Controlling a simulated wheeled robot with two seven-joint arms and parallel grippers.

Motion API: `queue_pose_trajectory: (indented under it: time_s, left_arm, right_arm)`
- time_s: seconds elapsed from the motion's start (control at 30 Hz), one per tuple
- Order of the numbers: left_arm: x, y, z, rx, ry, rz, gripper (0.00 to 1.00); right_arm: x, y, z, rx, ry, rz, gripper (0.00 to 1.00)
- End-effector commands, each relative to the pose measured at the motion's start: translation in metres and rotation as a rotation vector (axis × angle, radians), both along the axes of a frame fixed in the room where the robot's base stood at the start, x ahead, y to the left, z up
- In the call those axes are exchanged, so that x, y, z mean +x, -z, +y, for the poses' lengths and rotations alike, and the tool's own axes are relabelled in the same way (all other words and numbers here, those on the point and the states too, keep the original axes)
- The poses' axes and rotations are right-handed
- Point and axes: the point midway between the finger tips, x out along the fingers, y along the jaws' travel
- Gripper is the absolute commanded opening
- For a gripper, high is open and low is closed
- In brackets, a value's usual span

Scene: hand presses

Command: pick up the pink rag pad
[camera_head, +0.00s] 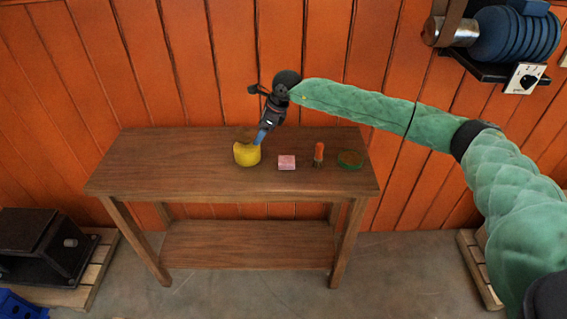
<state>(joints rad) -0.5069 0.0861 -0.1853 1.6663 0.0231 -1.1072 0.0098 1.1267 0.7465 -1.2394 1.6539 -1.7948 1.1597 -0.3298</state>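The pink rag pad (287,163) is a small pale pink block lying on the wooden table, between a yellow object and an orange-handled brush. My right arm reaches in from the right, and its gripper (261,138) points down, left of and above the pink pad. The blue fingertips are right at the yellow object (246,155), apart from the pink pad. Whether they touch the yellow object, or are open or shut, is too small to tell. My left gripper is not in view.
The orange-handled brush (319,153) stands close right of the pink pad, with a green and brown sponge-like piece (350,160) beyond it. The left half of the wooden table (160,165) is bare. An orange plank wall (180,60) rises behind the table.

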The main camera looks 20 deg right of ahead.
Motion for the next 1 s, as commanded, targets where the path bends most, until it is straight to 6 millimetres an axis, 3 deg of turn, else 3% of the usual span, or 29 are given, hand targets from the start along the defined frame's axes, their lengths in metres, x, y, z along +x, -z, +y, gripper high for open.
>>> queue_pose_trajectory:
  time_s: [0.2, 0.33, 0.57, 1.0]
  left_arm:
    - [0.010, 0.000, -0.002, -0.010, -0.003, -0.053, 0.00]
    - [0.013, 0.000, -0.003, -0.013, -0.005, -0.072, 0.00]
    - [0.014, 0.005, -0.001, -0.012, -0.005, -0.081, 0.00]
    - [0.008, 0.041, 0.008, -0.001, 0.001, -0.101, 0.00]
  right_arm:
    - [-0.024, 0.018, -0.053, -0.302, -0.063, 0.120, 0.71]
    - [-0.037, 0.020, -0.069, -0.387, -0.095, 0.187, 0.71]
    - [-0.043, 0.026, -0.075, -0.419, -0.132, 0.211, 0.71]
    - [-0.042, 0.053, -0.074, -0.416, -0.130, 0.211, 0.71]
